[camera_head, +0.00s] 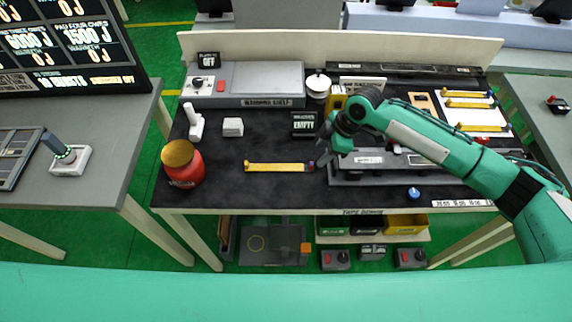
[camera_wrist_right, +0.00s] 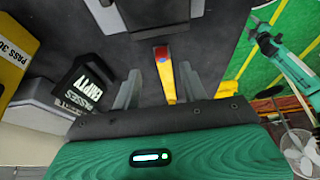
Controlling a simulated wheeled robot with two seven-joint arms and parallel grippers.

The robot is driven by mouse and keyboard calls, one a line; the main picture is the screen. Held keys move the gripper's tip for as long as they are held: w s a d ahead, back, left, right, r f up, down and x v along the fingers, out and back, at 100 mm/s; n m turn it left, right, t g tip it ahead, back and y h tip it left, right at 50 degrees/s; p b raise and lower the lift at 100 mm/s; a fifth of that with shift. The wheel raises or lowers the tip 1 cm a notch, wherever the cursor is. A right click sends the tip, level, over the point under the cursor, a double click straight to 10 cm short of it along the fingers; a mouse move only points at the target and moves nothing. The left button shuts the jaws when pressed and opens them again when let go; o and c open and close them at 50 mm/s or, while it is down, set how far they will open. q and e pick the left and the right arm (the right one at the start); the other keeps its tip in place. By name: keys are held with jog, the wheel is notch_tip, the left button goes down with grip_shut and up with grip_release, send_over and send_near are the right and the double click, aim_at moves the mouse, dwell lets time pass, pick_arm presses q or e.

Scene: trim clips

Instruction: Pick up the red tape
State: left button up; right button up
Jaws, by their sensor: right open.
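I cannot make out a separate roll or piece of red tape. A yellow strip (camera_head: 278,167) lies on the dark table mat with a darker end at the right. In the right wrist view the strip (camera_wrist_right: 164,70) shows a red end and lies between the fingers' lines. My right gripper (camera_head: 321,160) is close to the strip's right end; in the wrist view its two fingers (camera_wrist_right: 160,88) are apart with nothing clasped. A green arm with a dark gripper tip (camera_wrist_right: 256,30), seemingly my left, shows at upper right in the wrist view; its jaws are too small to judge.
A white stand (camera_head: 193,122) and small white box (camera_head: 233,127) are behind. A grey fixture (camera_head: 345,178) is to the right.

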aim_at(312, 163)
jog(key=p+x, duration=0.2)
jog(key=x, duration=0.2)
jog(key=shift+s+a+f+p, duration=0.15)
jog(key=shift+a+f+p, duration=0.1)
jog(key=shift+p, duration=0.1)
jog(key=shift+a+f, duration=0.15)
jog(key=shift+f, duration=0.25)
grip_shut()
